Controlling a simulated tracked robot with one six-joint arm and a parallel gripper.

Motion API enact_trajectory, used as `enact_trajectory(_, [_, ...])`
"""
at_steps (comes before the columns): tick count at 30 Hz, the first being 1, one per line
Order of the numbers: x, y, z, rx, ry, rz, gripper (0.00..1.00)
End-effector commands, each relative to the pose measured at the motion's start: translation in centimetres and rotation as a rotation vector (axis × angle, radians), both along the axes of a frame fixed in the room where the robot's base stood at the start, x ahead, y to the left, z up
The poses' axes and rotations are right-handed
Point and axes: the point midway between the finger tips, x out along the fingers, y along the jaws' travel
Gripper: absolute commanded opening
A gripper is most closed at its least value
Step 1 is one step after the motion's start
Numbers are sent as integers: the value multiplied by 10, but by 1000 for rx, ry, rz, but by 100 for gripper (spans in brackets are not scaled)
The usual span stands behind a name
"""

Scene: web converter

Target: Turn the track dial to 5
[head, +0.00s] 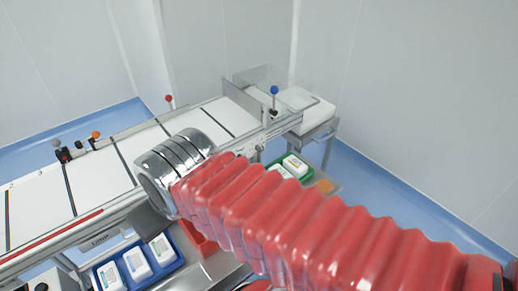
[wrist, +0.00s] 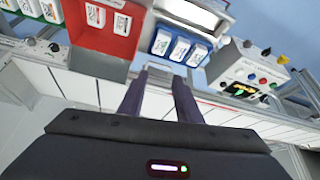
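I cannot tell for sure which knob is the track dial. In the wrist view a pale panel with small dark knobs (wrist: 42,42) is at the upper left. A control box (wrist: 250,70) with several coloured buttons and small knobs is at the right; its markings are too small to read. In the head view a dark round knob (head: 41,287) shows at the lower left edge. My gripper (wrist: 160,80) has its two dark fingers apart, with nothing between them. It is clear of both panels. In the head view my red-sleeved arm hides much of the front.
A white conveyor (head: 95,165) with dark crossbars runs across the head view. A blue tray (head: 104,277) with white packs stands in front, and a green tray (head: 308,177) lies beyond my arm. In the wrist view a red bin (wrist: 104,43) and a blue tray (wrist: 178,45) hold packs.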

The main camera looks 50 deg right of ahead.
Motion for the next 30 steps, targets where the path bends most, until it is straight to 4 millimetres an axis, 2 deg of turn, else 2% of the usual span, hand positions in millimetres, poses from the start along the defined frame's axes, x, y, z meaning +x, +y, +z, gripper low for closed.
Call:
enact_trajectory(8, [0, 0, 0, 0, 0, 0, 31])
enact_trajectory(11, [1, -1, 0, -2, -1, -1, 38])
enact_trajectory(13, [4, -4, -1, -7, -4, -4, 42])
enact_trajectory(17, [18, -16, -4, -39, -23, -15, 43])
enact_trajectory(20, [37, -36, -10, -83, -47, -30, 43])
enact_trajectory(23, [58, -66, -17, -142, -77, -43, 43])
enact_trajectory(30, [100, -143, -39, -292, -142, -50, 43])
